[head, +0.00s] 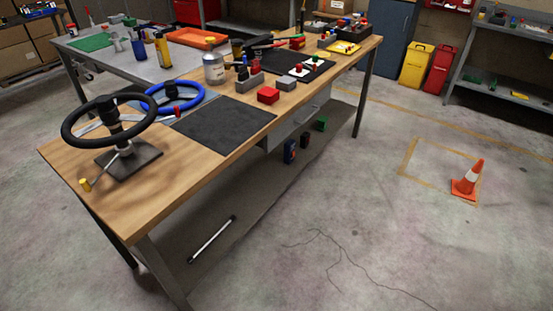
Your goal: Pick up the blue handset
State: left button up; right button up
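No thing in the head view is clearly a blue handset. A small upright dark blue item (290,151) stands on the lower shelf of the wooden workbench (213,172); it is too small to tell whether it is a handset. Neither of my grippers is in view.
The bench top holds a black mat (224,133), a grey can (214,70), a red block (268,95) and small parts. A silver tube (212,240) lies low at the front. An orange cone (467,180) stands right; floor between is clear.

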aim_at(289, 145)
jog(key=i+j+u, duration=0.1)
jog(key=i+l+u, duration=0.2)
jog(key=u, duration=0.15)
jog(key=i+l+u, duration=0.15)
jog(key=u, duration=0.25)
jog(key=i+l+u, duration=0.1)
jog(key=l+u, duration=0.25)
